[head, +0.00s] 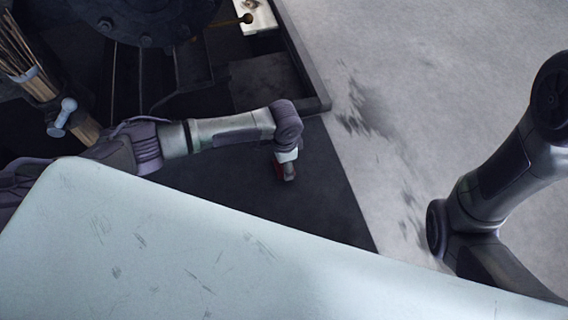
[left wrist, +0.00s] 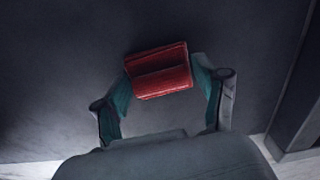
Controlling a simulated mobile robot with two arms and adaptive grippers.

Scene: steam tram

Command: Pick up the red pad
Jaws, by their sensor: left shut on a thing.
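The red pad (left wrist: 160,70) is a small red block with a groove across it, seen in the left wrist view between the two fingers of my left gripper (left wrist: 162,82). The fingers touch it at both ends and are shut on it.
A dark metal frame (head: 318,104) edges the machinery at the upper left. A bundle of sticks (head: 28,70) stands at the far left. A white item (head: 258,17) lies at the top. Pale, stained floor (head: 420,70) is clear on the right.

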